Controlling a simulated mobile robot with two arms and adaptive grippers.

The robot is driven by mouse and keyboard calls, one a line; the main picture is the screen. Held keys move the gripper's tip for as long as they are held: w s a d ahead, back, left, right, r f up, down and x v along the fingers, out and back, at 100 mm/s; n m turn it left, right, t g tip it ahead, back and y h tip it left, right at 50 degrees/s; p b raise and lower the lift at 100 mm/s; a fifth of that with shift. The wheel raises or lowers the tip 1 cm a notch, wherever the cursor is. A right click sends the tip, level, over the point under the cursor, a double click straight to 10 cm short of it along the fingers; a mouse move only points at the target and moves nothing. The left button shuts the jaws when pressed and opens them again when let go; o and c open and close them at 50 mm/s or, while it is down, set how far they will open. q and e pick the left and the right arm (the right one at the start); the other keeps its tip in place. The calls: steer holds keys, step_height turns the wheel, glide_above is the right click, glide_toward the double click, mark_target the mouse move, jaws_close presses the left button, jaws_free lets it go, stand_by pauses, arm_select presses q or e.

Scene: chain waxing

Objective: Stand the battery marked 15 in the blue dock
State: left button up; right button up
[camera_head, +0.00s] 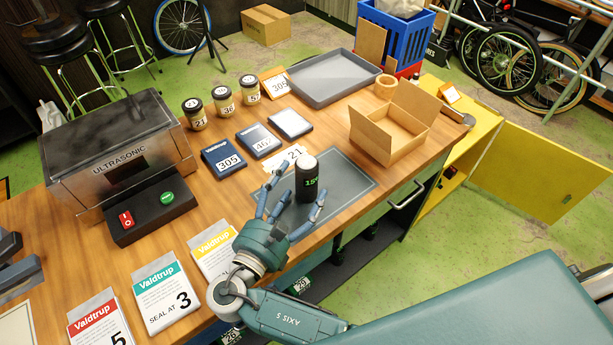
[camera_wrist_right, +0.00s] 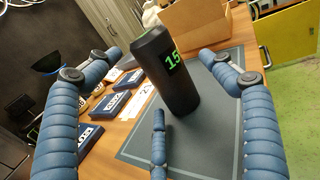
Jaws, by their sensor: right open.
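The black battery (camera_head: 307,184) marked 15 in green stands upright on the grey mat (camera_head: 345,184). It also shows in the right wrist view (camera_wrist_right: 172,80), where it looks tilted. My right gripper (camera_head: 290,200) is open, its blue segmented fingers spread on the near side of the battery. In the wrist view one finger is on each side and a third is low in front, with no clear contact. A dark blue flat block (camera_head: 221,153), labelled 305, lies left of the mat and looks like the blue dock. My left gripper is not in view.
A grey-blue block (camera_head: 257,136) marked 46 and a pale block (camera_head: 290,122) lie beyond the dark blue one. Several jars stand behind. An open cardboard box (camera_head: 390,140) is right of the battery. The ultrasonic unit (camera_head: 115,150) fills the left. Valdtrup packets (camera_head: 165,296) lie in front.

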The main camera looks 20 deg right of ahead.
mark_target(297, 180)
steer(key=x, duration=0.4)
steer(key=shift+w+r+p, duration=0.1)
steer(key=shift+w+p, duration=0.15)
steer(key=shift+p, duration=0.05)
steer(key=shift+a, duration=0.1)
steer(key=c, duration=1.7)
steer(key=shift+r, duration=0.1)
steer(key=shift+c, duration=1.4)
steer(key=shift+r, duration=0.15)
